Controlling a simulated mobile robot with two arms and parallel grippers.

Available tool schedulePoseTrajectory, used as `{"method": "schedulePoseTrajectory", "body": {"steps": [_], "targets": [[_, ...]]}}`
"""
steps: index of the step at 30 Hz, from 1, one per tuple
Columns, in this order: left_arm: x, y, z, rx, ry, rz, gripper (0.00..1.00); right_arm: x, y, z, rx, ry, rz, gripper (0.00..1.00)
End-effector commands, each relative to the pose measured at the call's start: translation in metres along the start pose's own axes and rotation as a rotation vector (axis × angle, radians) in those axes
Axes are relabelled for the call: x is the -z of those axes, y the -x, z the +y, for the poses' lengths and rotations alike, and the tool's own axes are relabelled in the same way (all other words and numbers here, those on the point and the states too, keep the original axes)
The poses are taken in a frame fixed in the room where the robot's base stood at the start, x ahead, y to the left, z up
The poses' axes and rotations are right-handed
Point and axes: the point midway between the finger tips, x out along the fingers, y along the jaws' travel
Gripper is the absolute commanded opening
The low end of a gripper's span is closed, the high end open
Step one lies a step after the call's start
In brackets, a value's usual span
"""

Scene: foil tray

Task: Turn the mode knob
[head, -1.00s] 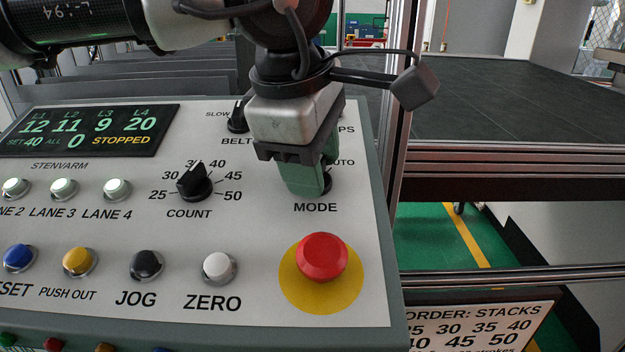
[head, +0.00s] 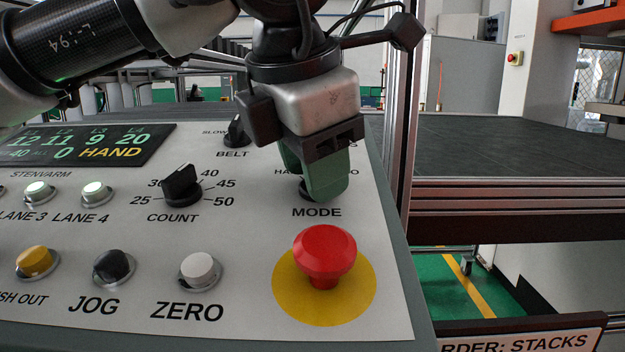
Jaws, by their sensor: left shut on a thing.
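The mode knob (head: 305,190) is a small black knob just above the MODE label on the grey control panel (head: 235,260). It is mostly hidden behind my left gripper (head: 322,190). The left gripper's green fingers come down from above and are shut on the knob. The knob's pointer cannot be seen, and the gripper covers most of its scale words. The display (head: 85,147) at the panel's upper left reads HAND in yellow. My right gripper is not in view.
A red mushroom button (head: 325,255) on a yellow disc stands close below the mode knob. The count knob (head: 181,187) is to the left, and the belt knob (head: 236,130) is at the upper left. White, black and yellow buttons line the lower left. A dark conveyor (head: 530,145) lies beyond the panel's right edge.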

Motion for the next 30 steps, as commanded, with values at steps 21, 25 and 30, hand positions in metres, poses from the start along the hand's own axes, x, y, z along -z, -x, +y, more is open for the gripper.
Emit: {"method": "schedulePoseTrajectory", "body": {"steps": [21, 25, 30], "targets": [[-0.001, 0.003, 0.0012, -0.023, 0.118, -0.008, 0.17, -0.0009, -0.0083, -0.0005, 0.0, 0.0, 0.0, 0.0], [-0.001, 0.0031, 0.0013, -0.023, 0.118, -0.009, 0.45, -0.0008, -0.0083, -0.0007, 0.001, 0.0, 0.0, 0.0], [-0.0007, 0.0021, 0.0008, -0.022, 0.116, -0.005, 0.66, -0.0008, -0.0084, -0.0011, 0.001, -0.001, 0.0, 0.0]]}}
